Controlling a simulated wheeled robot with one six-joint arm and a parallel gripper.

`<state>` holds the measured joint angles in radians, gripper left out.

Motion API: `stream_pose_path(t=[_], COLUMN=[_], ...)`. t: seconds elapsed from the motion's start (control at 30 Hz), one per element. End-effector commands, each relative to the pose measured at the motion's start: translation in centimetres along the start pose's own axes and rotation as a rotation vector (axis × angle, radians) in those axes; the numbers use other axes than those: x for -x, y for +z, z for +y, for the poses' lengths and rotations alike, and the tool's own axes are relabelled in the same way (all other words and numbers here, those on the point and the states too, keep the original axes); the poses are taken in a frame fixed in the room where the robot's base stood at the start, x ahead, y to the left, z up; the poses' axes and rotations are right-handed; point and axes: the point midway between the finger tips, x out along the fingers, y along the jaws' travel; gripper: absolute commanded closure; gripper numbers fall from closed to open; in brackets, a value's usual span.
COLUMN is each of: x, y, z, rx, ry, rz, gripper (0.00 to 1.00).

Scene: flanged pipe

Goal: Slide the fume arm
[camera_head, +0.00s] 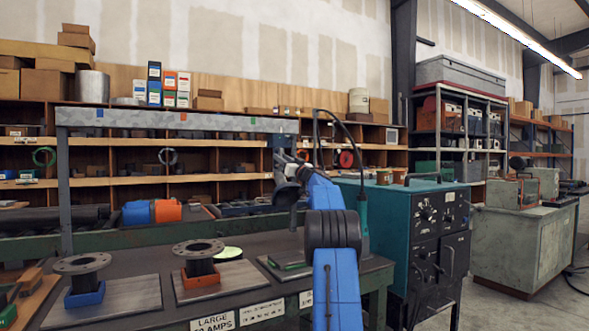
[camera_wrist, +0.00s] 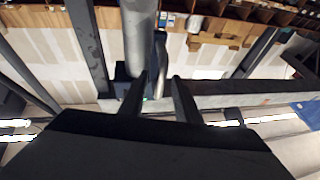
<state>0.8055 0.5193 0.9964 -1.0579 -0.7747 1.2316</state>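The fume arm shows in the wrist view as a grey tube (camera_wrist: 138,40) with a dark bracket at its end and a slim handle bar (camera_wrist: 160,62) beside it. My gripper (camera_wrist: 160,76) has its two dark fingers apart, with the handle bar seen between the fingertips; I cannot tell whether they touch it. In the head view the fume arm's dark hood (camera_head: 288,194) hangs below the right end of the grey overhead rail (camera_head: 180,120). My blue arm reaches up to it and partly hides it, and my fingertips are not clear there.
Below the rail is a dark workbench (camera_head: 225,292) with two flanged pipe pieces (camera_head: 83,262) (camera_head: 198,248) standing on plates. A teal welding machine (camera_head: 425,220) stands close to the right of my arm. Stocked shelves (camera_head: 130,160) line the back wall.

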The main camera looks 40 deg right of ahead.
Motion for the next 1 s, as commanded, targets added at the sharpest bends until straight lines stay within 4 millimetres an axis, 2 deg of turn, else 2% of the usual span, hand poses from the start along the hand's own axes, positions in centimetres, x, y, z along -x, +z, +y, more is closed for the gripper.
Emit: stream_pose_path(t=[0.7, 0.9, 1.0], x=[13.3, 15.6, 16.1], y=[0.0, 0.0, 0.0], z=[0.1, 0.1, 0.1], rx=[0.0, 0.0, 0.001], ry=[0.003, 0.001, 0.002], rz=[0.0, 0.0, 0.001], gripper=[0.7, 0.7, 0.7])
